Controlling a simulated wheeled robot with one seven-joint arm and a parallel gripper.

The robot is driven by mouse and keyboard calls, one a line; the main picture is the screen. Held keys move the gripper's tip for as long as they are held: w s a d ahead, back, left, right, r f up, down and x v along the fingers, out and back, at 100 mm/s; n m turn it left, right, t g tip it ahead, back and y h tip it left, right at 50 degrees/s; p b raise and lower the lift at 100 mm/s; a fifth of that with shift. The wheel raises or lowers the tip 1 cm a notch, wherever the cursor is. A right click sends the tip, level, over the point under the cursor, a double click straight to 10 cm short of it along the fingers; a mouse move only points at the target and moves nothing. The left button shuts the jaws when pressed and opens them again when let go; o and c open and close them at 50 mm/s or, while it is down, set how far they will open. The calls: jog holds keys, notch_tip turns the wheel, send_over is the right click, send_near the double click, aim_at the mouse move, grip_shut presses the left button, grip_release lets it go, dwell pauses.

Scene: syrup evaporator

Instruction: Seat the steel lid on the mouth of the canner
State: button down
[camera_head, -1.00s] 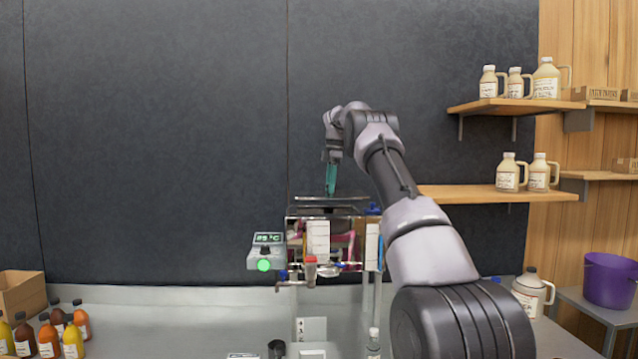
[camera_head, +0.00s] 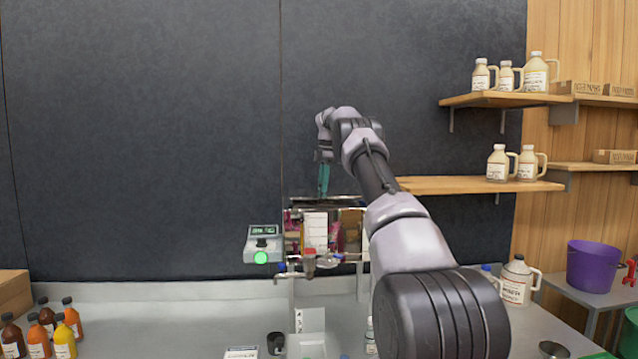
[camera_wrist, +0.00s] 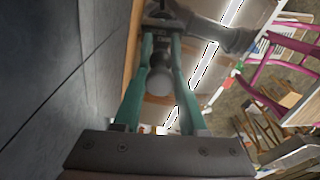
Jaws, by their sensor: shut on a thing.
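The canner (camera_head: 346,220) is a shiny, mirror-like steel box with a white label and a red-handled tap, standing on legs near the back wall. My gripper (camera_head: 323,192) is over it, teal fingers pointing down. It is shut on the steel lid (camera_head: 345,198), which shows edge-on as a thin dark strip just above the canner's top. I cannot tell whether lid and rim touch. In the wrist view, the teal fingers of my gripper (camera_wrist: 160,40) reach over a mirror-like surface that reflects the room; a round grey knob shape shows between them. My arm hides the canner's right side.
A control box (camera_head: 262,245) with a green light is at the canner's left. Syrup bottles (camera_head: 65,330) stand at the counter's left. A white jug (camera_head: 517,281) and shelves (camera_head: 480,186) with jugs are right. A purple bucket (camera_head: 592,268) sits on a side table.

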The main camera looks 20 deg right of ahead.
jog(key=shift+f, duration=0.35)
jog(key=shift+a, duration=0.2)
jog(key=shift+d+f, duration=0.15)
jog(key=shift+d, duration=0.1)
jog(key=shift+a+f, duration=0.15)
dwell(0.5)
jog(key=shift+f, duration=0.45)
dwell(0.7)
grip_release()
dwell(0.7)
